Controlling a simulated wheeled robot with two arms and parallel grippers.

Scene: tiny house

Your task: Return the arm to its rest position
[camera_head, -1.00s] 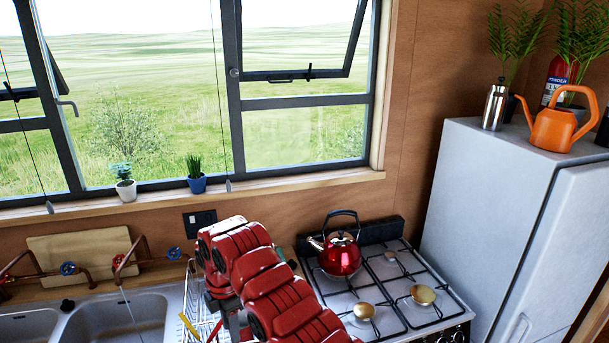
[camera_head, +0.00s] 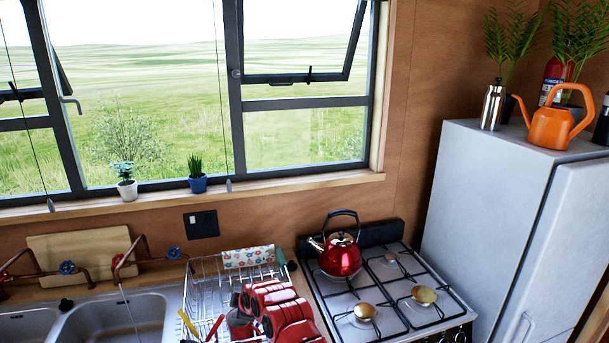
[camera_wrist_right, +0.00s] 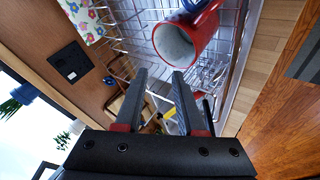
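My red right arm (camera_head: 285,315) comes in from the bottom of the head view, over the dish rack (camera_head: 205,290). Its gripper cannot be made out clearly there. In the right wrist view my right gripper (camera_wrist_right: 160,73) is open, with a gap between its two dark fingers and nothing held. A red mug (camera_wrist_right: 186,40) with a pale inside lies in the wire rack beyond the fingertips, apart from them. My left gripper is in neither view.
The hob with a red kettle (camera_head: 341,256) stands right of the rack, and a grey fridge (camera_head: 480,200) beyond it. The sink (camera_head: 110,320) is on the left. A floral cloth (camera_head: 248,257) hangs at the rack's back. Potted plants (camera_head: 197,176) line the sill.

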